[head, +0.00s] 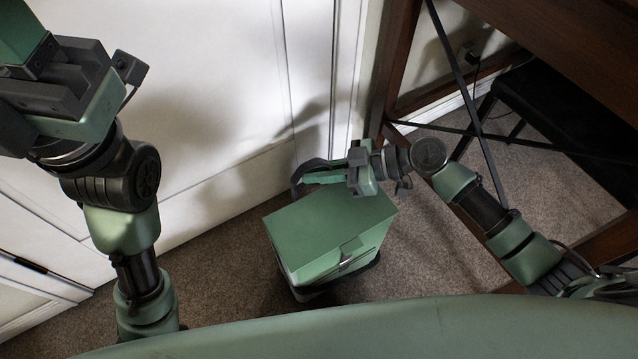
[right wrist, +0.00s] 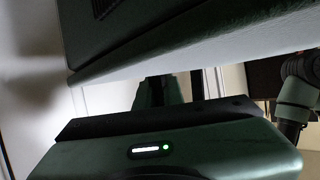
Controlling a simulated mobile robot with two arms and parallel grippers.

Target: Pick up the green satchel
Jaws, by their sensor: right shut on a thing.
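The green satchel (head: 318,232) is boxy, with a flap and a small metal clasp on its front. It is low over the carpet, beside the white panelled wall. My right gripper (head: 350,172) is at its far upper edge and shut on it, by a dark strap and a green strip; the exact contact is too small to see. In the right wrist view a dark green textured surface with a pale edge fills the top, very close to the gripper housing. My left gripper (head: 40,85) is at the upper left, well away from the satchel, its fingertips cut off.
A dark wooden desk frame (head: 392,70) with crossed metal bars stands at the right. A black seat (head: 570,115) is beneath it. The white wall (head: 200,110) closes off the back and left. Bare carpet (head: 430,265) lies right of the satchel.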

